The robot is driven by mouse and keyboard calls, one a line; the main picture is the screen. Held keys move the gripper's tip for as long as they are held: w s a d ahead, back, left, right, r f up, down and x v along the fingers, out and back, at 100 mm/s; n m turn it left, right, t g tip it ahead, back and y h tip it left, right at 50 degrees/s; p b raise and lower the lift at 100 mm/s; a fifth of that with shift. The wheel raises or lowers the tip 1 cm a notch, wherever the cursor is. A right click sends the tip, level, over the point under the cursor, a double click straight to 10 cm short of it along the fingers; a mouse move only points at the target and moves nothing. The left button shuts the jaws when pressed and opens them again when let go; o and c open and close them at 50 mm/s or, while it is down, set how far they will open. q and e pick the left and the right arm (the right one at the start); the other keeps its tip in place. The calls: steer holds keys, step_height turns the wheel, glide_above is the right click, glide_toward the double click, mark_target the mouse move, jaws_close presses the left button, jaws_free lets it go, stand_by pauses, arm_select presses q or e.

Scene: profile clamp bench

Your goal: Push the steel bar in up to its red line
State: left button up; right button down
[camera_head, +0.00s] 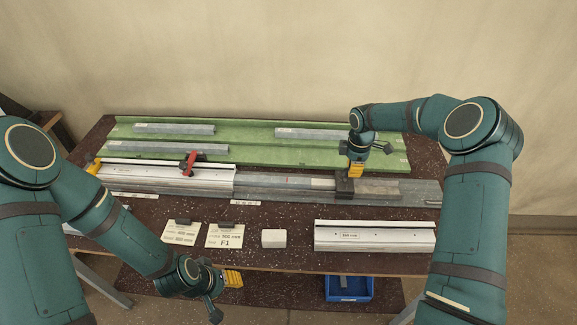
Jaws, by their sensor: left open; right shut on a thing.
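The steel bar (270,186) lies along the bench, its left end at the mouth of a pale metal profile (215,180). How deep it sits inside is hidden. A small reddish mark (290,181) shows on the bar, clear of the profile's end; it is too small to be sure it is the red line. My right gripper (355,170) has its yellow fingers shut on a dark block (344,187) at the bar's right part. I cannot tell whether the block touches the bar's end. My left gripper (233,278) is open and empty by the bench's front edge.
A red-handled clamp (189,162) sits on the profile. A green mat (250,150) behind holds several grey bars. In front are two cards (224,235), a white block (274,238) and a silver profile (375,236). A blue bin (348,288) is below.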

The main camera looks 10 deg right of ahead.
steer(key=b, duration=0.2)
glide_above(320, 182)
steer(key=shift+w, duration=0.1)
steer(key=shift+w+a, duration=0.25)
steer(key=shift+a, duration=0.85)
steer(key=shift+w+a, duration=0.3)
steer(key=shift+a, duration=0.85)
steer(key=shift+w+a, duration=0.25)
steer(key=shift+a, duration=0.85)
steer(key=shift+w+a, duration=0.15)
steer(key=shift+a, duration=0.35)
steer(key=shift+d, duration=0.15)
steer(key=shift+d, duration=0.65)
step_height(320, 182, up, 7)
steer(key=p, duration=0.3)
steer(key=shift+p, duration=0.3)
